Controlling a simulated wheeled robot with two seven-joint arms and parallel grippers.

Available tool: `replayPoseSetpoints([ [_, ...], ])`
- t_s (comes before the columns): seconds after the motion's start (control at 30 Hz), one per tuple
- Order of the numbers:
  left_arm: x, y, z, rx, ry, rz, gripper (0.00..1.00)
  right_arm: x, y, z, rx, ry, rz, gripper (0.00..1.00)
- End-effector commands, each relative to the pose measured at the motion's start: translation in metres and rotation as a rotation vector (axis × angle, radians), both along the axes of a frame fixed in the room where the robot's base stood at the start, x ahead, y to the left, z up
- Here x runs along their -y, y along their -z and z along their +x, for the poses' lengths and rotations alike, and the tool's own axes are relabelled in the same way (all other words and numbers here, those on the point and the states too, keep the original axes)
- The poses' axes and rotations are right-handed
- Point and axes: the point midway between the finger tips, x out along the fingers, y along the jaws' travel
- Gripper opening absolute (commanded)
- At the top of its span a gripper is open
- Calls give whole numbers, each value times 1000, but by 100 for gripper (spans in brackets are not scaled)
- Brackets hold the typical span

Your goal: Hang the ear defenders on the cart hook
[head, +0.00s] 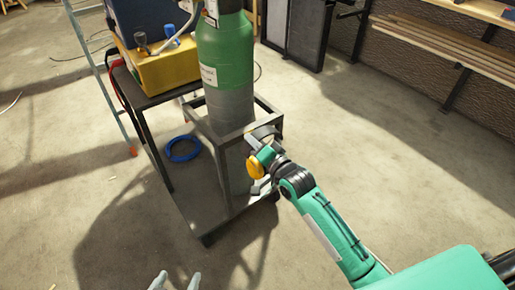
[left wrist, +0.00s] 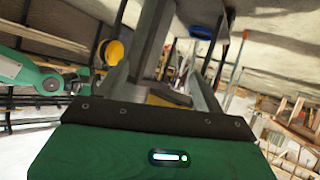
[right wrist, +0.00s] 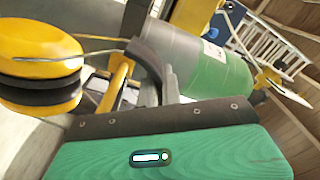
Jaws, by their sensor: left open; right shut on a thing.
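The ear defenders show as a yellow cup (head: 256,168) beside the cart (head: 228,133) in the head view. In the right wrist view the yellow cup (right wrist: 40,62) has a black cushion, a wire arm and a dark headband (right wrist: 147,62). My right gripper (head: 265,152) is shut on the headband, close to the cart's upper frame corner. The yellow cup also shows in the left wrist view (left wrist: 112,52). My left gripper (head: 174,282) is open and empty at the bottom of the head view, apart from the cart. I cannot clearly make out the hook.
A green and grey gas cylinder (head: 225,65) stands in the cart. A dark table (head: 150,92) with a yellow box (head: 166,62) stands to its left, near a ladder (head: 97,70). A blue coil (head: 183,149) lies on the floor. The floor at right is clear.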

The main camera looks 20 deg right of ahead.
Motion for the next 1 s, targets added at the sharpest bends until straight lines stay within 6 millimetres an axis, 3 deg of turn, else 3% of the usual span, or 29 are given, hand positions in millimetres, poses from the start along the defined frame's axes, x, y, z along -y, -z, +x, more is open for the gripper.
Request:
replayPoseSetpoints([
  [0.5,23,-5,1,164,6,-110,69,0,38,1,1,0,1,0],
  [1.0,27,-8,1,197,5,-131,69,0,44,1,2,1,2,0],
])
